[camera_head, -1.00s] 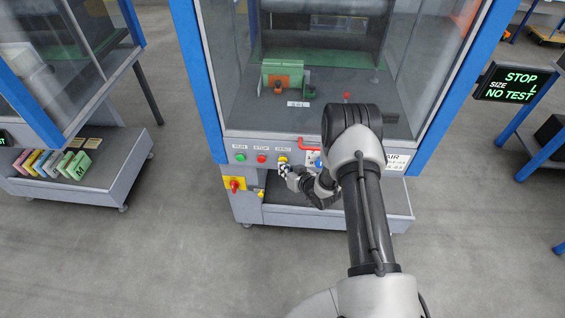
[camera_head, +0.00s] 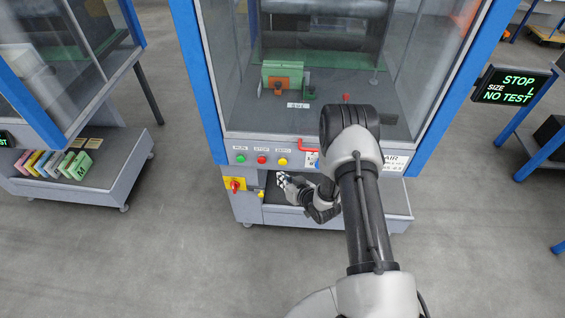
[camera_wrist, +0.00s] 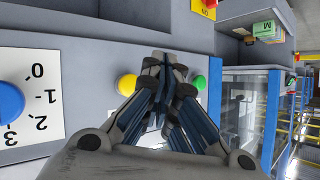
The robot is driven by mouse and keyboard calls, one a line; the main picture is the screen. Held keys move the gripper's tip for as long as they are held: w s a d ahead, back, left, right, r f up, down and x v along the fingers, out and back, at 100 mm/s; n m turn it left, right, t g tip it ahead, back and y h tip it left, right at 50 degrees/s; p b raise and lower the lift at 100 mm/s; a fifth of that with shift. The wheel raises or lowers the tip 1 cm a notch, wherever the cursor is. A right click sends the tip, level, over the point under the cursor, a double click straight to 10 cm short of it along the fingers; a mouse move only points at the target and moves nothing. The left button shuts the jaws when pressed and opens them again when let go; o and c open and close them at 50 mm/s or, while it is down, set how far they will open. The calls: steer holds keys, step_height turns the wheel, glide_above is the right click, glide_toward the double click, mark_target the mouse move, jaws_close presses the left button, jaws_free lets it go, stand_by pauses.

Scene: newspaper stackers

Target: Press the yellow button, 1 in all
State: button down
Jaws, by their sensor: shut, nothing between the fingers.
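The yellow button (camera_head: 282,161) is on the front panel of the blue-framed machine, right of the red button. It also shows in the wrist view (camera_wrist: 127,85), left of my fingers. My gripper (camera_head: 282,178) is just below the button in the head view, apart from it. In the wrist view my gripper (camera_wrist: 168,65) is shut and empty, its fingertips pointing toward the panel between the yellow and green buttons. The red button is hidden behind the fingers there.
The green button (camera_head: 240,158) and red button (camera_head: 261,160) sit left of the yellow one. A red-yellow switch (camera_head: 234,184) is below them. A blue knob (camera_wrist: 8,103) is left in the wrist view. A screen (camera_head: 512,85) reads STOP, SIZE L, NO TEST.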

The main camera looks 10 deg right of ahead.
steer(key=shift+s+a, duration=0.2)
steer(key=shift+s, duration=0.35)
steer(key=shift+s+a, duration=0.2)
steer(key=shift+s, duration=0.35)
